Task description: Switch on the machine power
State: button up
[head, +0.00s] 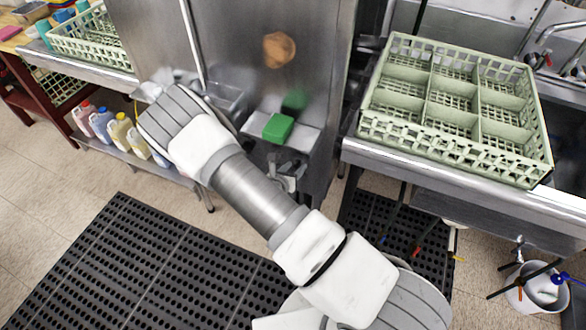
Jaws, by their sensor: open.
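The steel machine (235,50) stands at the top centre, with a tall front panel and a vertical bar on its left part. I cannot make out a power switch on it. A brown roundish patch (279,50) shows on the panel. My arm reaches from the bottom right up and left to the machine's lower left front.
A green block (278,128) lies on a small steel ledge right of my wrist. A pale green rack (450,105) sits on the right counter. Several coloured jugs (120,130) stand on a low shelf at left. A white bucket (540,288) is at lower right. Black mats (130,270) cover the floor.

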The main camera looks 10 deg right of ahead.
jog(key=v, duration=1.7)
jog(key=shift+a, duration=0.2)
jog(key=shift+s+r, duration=0.1)
jog(key=s+d+r+m+g, duration=0.35)
jog(key=d+r+m, duration=0.25)
jog(key=r+m, duration=0.3)
jog(key=s+d+r+m+g, duration=0.2)
jog(key=d+r+m+g, duration=0.3)
jog(key=r+m, duration=0.4)
jog(key=s+a+r+m+t+y, duration=0.1)
jog(key=s+r+m+t+y, duration=0.1)
jog(key=r+m, duration=0.4)
jog(key=s+r+m+t+y, duration=0.2)
jog(key=s+r+m+y, duration=0.3)
jog(key=s+r+m, duration=0.2)
jog(key=shift+s+a+r, duration=0.15)
jog(key=shift+a+r, duration=0.25)
jog(key=shift+r, duration=0.35)
